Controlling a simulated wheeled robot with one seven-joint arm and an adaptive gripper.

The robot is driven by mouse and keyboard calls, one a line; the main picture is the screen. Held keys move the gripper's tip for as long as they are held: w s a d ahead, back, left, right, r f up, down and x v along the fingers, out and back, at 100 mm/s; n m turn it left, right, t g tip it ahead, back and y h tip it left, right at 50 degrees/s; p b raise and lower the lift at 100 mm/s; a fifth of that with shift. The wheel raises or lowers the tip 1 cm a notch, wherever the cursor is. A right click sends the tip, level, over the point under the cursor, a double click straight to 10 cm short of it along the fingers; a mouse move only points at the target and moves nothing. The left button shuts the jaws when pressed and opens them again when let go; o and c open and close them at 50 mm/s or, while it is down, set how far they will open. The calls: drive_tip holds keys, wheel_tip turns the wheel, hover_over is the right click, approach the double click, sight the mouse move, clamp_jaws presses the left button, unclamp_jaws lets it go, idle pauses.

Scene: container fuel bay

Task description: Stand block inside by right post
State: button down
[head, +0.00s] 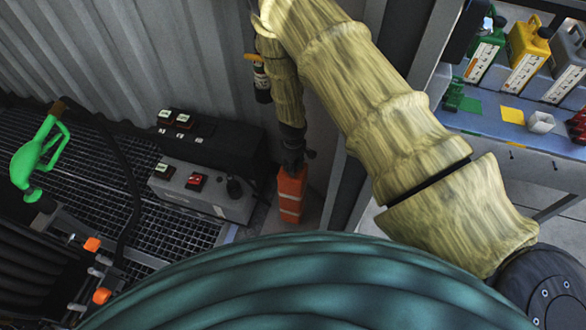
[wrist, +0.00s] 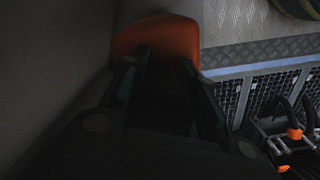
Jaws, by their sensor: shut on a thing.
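An orange block (head: 291,193) with pale bands stands roughly upright beside the dark right post (head: 350,190), on the container's inner side, close to the corrugated wall. My gripper (head: 293,167) comes down from above and is shut on the block's top. In the wrist view the orange block (wrist: 155,38) shows between the dark fingers of my gripper (wrist: 168,75). The wrist view is dark, and the block's lower end is hidden there. I cannot tell whether the block's base touches the floor.
A grey control box (head: 205,190) with switches lies left of the block, and a black box (head: 210,140) stands behind it. A green fuel nozzle (head: 38,155) is at far left over the grating. A blue shelf (head: 480,122) with several jerrycans is outside at right.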

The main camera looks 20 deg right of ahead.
drive_tip(key=shift+f, duration=1.45)
drive_tip(key=c, duration=1.1)
unclamp_jaws()
drive_tip(key=shift+r, duration=6.15)
